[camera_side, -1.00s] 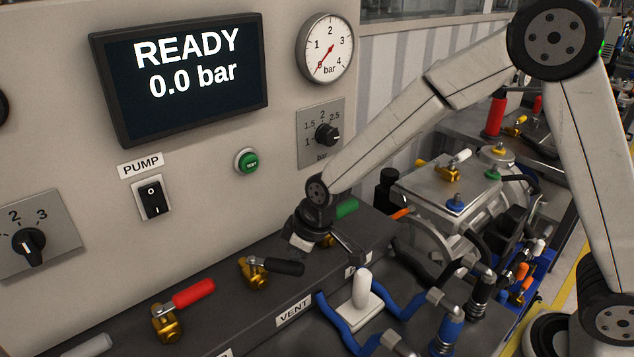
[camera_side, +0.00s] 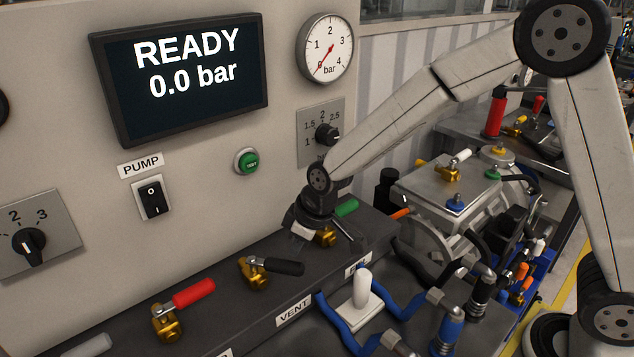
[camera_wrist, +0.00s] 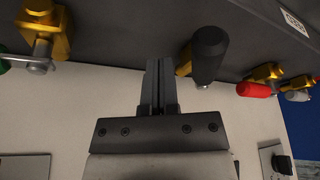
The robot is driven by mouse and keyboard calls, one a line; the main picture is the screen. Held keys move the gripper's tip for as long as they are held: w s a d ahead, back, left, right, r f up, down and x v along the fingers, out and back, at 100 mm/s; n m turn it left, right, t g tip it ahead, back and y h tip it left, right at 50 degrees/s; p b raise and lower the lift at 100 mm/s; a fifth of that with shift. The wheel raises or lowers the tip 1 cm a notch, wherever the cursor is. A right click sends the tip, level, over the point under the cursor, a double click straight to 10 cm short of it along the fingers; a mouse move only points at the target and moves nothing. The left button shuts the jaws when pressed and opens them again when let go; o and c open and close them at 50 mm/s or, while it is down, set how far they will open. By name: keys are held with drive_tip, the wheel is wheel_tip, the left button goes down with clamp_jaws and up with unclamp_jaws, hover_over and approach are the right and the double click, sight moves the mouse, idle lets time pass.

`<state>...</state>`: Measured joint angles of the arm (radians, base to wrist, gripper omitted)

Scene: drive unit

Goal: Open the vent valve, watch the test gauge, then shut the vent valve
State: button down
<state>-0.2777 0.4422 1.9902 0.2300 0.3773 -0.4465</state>
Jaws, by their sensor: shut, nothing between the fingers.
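The vent valve is a brass body with a black lever (camera_side: 280,266), above the VENT label (camera_side: 294,311) on the dark ledge. The lever lies to the right, roughly along the ledge, in the side view. In the wrist view the black lever (camera_wrist: 209,52) is just right of my gripper's fingertips (camera_wrist: 160,62), which are together and empty. In the side view my gripper (camera_side: 340,228) is over the green-handled valve (camera_side: 345,208), right of the vent valve. The test gauge (camera_side: 326,49) has its red needle at 0.
The screen (camera_side: 185,72) reads READY, 0.0 bar. A red-handled valve (camera_side: 190,295) stands left of the vent valve. The pump switch (camera_side: 152,198), green button (camera_side: 246,161) and pressure knob (camera_side: 328,135) are on the panel. A white-topped part (camera_side: 361,292) and blue hoses (camera_side: 405,307) lie in front.

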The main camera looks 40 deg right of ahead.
drive_tip(key=a+v, duration=0.1)
drive_tip(key=v, duration=0.5)
drive_tip(key=shift+w+d+r, duration=0.2)
drive_tip(key=shift+d+r, duration=0.15)
drive_tip(key=s+d+f+m+h, duration=0.1)
drive_tip(key=s+d+f+m, duration=0.1)
drive_tip(key=s+d, duration=0.4)
drive_tip(key=s+d+f+m+h, duration=0.1)
drive_tip(key=s+d+f+m, duration=0.2)
drive_tip(key=s+d, duration=0.4)
drive_tip(key=shift+s+d+f+m+g, duration=0.3)
drive_tip(key=shift+s+m+g, duration=0.15)
drive_tip(key=shift+s, duration=0.55)
drive_tip(key=shift+w+a, duration=0.15)
idle(0.9)
drive_tip(key=w+a+r+n, duration=0.1)
drive_tip(key=w+a+n, duration=0.1)
drive_tip(key=a, duration=0.5)
drive_tip(key=w+a+r+n+y, duration=0.1)
drive_tip(key=w+a+r+n, duration=0.1)
drive_tip(key=w+a, duration=0.3)
drive_tip(key=w+a+r+n+y, duration=0.1)
drive_tip(key=w+a, duration=0.3)
drive_tip(key=a, duration=0.5)
drive_tip(key=shift+w+a+r+n+t, duration=0.2)
drive_tip(key=shift+a+r+n+t, duration=0.1)
drive_tip(key=shift+r+n+t, duration=0.15)
